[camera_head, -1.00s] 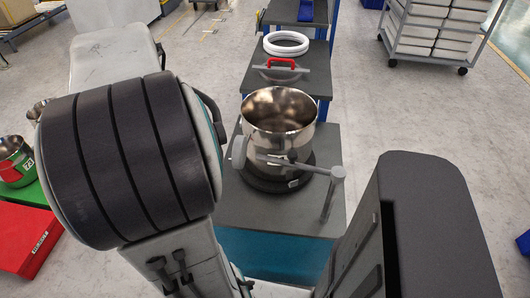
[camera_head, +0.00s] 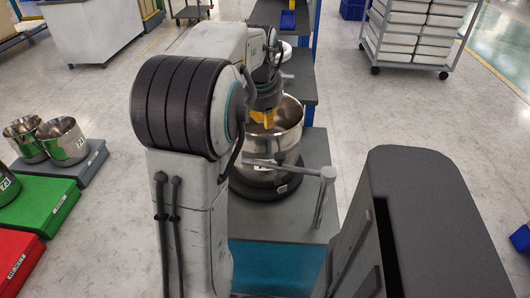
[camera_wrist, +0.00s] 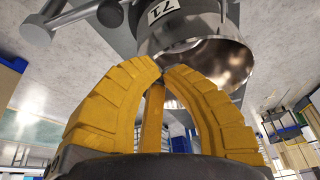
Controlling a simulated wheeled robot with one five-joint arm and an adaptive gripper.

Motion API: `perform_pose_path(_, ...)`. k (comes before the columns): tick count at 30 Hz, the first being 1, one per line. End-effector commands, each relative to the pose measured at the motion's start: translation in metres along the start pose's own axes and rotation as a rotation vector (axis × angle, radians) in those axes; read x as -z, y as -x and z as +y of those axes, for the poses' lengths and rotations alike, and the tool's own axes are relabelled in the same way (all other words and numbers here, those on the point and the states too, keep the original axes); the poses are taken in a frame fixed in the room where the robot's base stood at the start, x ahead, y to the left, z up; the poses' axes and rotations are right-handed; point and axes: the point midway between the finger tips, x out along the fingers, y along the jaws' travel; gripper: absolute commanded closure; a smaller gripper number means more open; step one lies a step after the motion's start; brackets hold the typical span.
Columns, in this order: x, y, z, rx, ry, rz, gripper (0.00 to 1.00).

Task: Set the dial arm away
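The dial arm (camera_head: 294,168) is a grey bar across the near side of a steel pot (camera_head: 288,125), joined to a grey upright post (camera_head: 323,198) at its right. Grey rods of what looks like the same fixture show at the upper left of the wrist view (camera_wrist: 68,17). My gripper (camera_head: 262,120) has yellow fingers and is over the pot's opening or rim, apart from the dial arm. In the wrist view its fingertips (camera_wrist: 164,68) nearly meet, with nothing seen held. The pot's rim and number label show beyond them.
The pot stands on a dark round base on a grey-topped stand (camera_head: 315,150). Steel pots (camera_head: 62,140) sit on coloured platforms at left. A rack of white bins (camera_head: 420,30) stands at the back right. Floor between is clear.

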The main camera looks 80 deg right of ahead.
Motion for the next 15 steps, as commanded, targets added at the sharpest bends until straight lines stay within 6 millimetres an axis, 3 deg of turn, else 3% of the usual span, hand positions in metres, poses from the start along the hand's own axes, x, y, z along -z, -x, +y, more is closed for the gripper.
perform_pose_path(8,0.0,-0.003,-0.001,0.0,0.002,0.0,1.0)
perform_pose_path(15,-0.002,-0.028,-0.001,0.0,0.002,-0.004,1.0)
